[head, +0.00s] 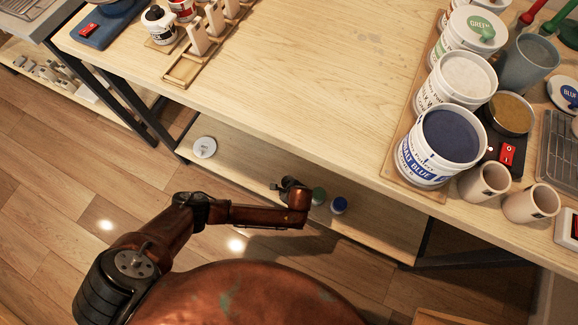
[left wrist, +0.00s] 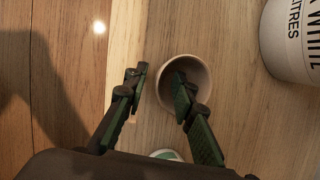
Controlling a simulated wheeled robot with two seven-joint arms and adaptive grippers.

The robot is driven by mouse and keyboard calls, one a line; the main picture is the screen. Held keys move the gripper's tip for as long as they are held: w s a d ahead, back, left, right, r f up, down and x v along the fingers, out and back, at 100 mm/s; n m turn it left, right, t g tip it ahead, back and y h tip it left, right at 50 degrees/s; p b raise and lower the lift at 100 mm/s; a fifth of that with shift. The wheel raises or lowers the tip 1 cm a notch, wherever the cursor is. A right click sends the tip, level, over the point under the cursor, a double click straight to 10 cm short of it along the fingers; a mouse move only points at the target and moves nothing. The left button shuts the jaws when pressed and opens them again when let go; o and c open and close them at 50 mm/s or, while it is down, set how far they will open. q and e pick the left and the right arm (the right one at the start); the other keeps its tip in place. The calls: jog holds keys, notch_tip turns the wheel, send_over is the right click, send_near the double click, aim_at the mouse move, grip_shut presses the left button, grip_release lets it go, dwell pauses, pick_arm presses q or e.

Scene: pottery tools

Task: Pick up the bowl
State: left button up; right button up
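A round beige bowl (left wrist: 203,76), open side up, stands on a wooden surface in the left wrist view. My left gripper (left wrist: 158,82) is open with its fingers apart. Its right finger overlaps the bowl's opening and its left finger is outside the rim, so the near wall lies between them. I cannot tell whether either finger touches the bowl. In the head view my left gripper (head: 290,188) is at the lower shelf, beneath the table's front edge. I cannot make out the bowl there. My right gripper is not in view.
The lower shelf (head: 245,165) holds a white round lid (head: 204,148) and a blue-topped container (head: 339,205). A large white bucket (left wrist: 291,40) stands right of the bowl. The tabletop (head: 300,70) above carries paint buckets and two beige cups (head: 531,204) at the right; its middle is clear.

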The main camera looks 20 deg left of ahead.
pick_arm(q)
grip_shut()
jog(key=shift+r, duration=0.1)
dwell(0.4)
